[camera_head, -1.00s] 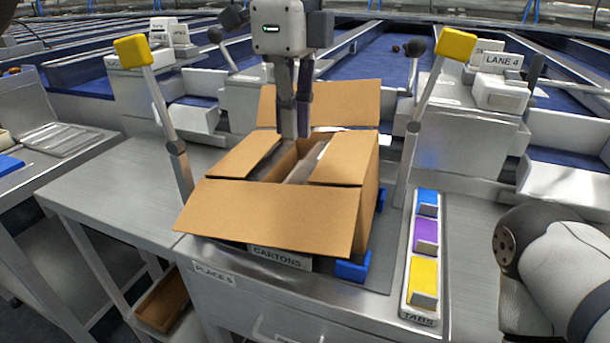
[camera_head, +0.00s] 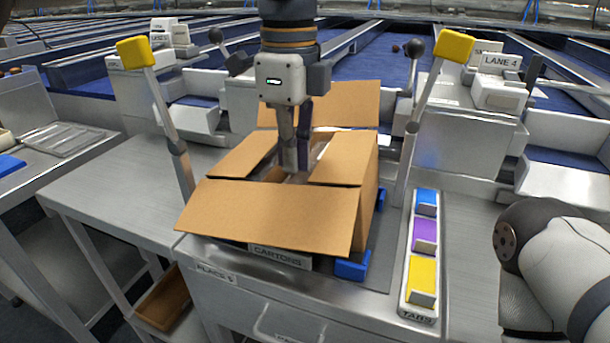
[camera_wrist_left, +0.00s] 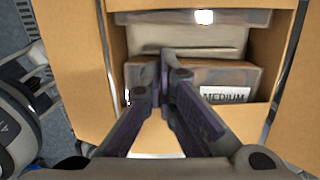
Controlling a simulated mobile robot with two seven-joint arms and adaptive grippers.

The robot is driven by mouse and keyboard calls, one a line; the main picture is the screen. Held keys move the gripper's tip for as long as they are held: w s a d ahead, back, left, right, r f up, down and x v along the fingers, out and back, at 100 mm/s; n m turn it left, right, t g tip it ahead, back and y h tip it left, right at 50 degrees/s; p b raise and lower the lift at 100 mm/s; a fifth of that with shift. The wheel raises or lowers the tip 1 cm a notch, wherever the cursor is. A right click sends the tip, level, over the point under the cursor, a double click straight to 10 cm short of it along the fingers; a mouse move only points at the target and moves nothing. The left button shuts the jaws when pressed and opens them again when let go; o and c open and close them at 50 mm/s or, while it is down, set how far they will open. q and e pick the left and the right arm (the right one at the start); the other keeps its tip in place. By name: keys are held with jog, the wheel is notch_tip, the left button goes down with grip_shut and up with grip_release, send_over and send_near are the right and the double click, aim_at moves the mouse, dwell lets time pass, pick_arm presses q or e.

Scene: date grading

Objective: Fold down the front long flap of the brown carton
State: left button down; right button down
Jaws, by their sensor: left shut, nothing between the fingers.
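The brown carton (camera_head: 369,195) stands on the steel bench with its flaps spread open. Its front long flap (camera_head: 270,217) slants outward and down toward me. The back long flap (camera_head: 345,103) stands up. In the left wrist view the gripper (camera_wrist_left: 163,60) hangs over the opening; boxes inside show, one labelled MEDIUM (camera_wrist_left: 224,96). My right gripper is out of view.
Yellow-topped posts (camera_head: 136,52) and (camera_head: 454,46) rise on both sides of the carton. A TABS tray (camera_head: 418,315) with blue, purple and yellow pieces lies to the right. Blue blocks (camera_head: 352,266) sit at the carton's base. The bench left of the carton is clear.

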pick_arm(q)
jog(key=shift+f, duration=0.25)
notch_tip(320, 180, up, 11)
dwell(0.5)
jog(key=c, duration=2.3)
grip_release()
